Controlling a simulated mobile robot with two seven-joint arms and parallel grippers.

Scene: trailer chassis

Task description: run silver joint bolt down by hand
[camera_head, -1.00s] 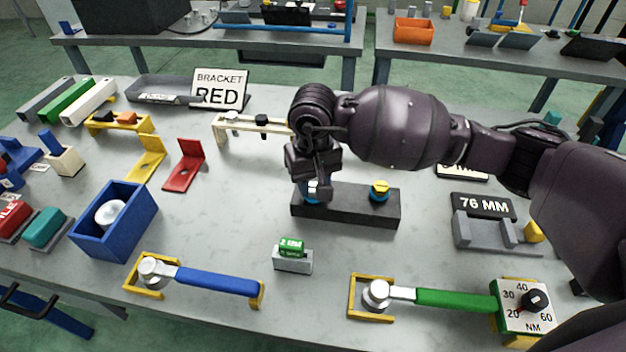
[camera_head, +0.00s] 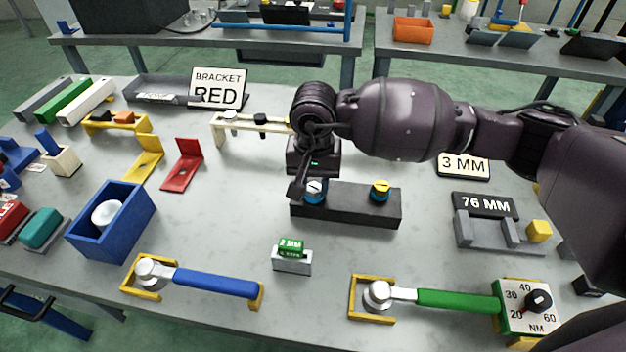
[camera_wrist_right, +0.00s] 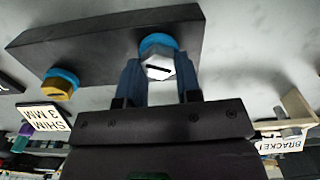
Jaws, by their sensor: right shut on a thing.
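The silver joint bolt (camera_head: 315,187) has a slotted head over a blue collar and stands in the left end of the dark block (camera_head: 350,210). In the right wrist view the silver bolt (camera_wrist_right: 158,66) sits between the two fingers of my right gripper (camera_wrist_right: 159,78), which is shut on its head. In the head view my right gripper (camera_head: 303,184) comes down at the bolt from behind and left, and its far finger is partly hidden. A gold bolt (camera_head: 380,188) with a blue collar stands at the block's right end. My left gripper is not in view.
A small green-topped shim holder (camera_head: 292,262) stands in front of the block. A blue-handled wrench (camera_head: 210,282) and a green-handled wrench (camera_head: 440,298) lie in yellow cradles along the front. A blue box (camera_head: 112,222) is at left. Bare table surrounds the block.

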